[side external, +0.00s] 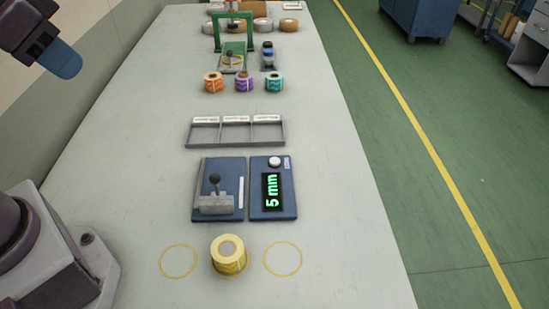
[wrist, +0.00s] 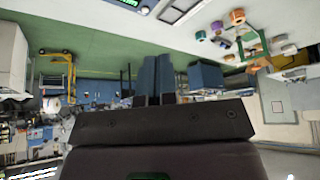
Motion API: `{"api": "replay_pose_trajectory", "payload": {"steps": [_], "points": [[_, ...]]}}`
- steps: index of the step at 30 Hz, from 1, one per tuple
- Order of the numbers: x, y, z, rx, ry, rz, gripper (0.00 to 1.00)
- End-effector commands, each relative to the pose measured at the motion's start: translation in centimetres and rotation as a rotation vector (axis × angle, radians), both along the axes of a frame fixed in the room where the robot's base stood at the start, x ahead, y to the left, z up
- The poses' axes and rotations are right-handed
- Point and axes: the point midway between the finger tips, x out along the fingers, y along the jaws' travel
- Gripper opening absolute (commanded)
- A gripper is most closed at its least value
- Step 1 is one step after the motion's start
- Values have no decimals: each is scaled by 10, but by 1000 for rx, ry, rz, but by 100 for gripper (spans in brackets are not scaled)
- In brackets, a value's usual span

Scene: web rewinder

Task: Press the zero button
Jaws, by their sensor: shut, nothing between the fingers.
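The zero button appears to be the round white button (side external: 275,161) at the far end of a blue display unit (side external: 288,206). Its screen reads "5 mm" in green. In the wrist view the button (wrist: 145,10) shows at the top edge, with only part of the green screen beside it. My gripper (wrist: 156,56) has its two blue fingers together and empty. In the side view my gripper (side external: 62,60) is at the upper left, raised and well apart from the display unit.
A blue lever plate (side external: 230,185) stands left of the display unit. A yellow roll (side external: 229,255) sits between two yellow circles in front. Behind are a grey three-compartment tray (side external: 236,140), three coloured rolls (side external: 244,82) and a green frame (side external: 218,35). Bare table (side external: 130,170) lies to the left.

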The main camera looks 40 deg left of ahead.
Motion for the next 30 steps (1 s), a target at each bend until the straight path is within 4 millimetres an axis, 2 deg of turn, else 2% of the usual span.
{"api": "replay_pose_trajectory", "payload": {"steps": [10, 17, 23, 30], "points": [[1, -1, -3, 1, 13, -5, 0], [14, -6, -30, 3, 168, -30, 0], [52, -15, -61, 17, 269, -85, 0], [112, -30, -107, 58, 279, -214, 0]]}}
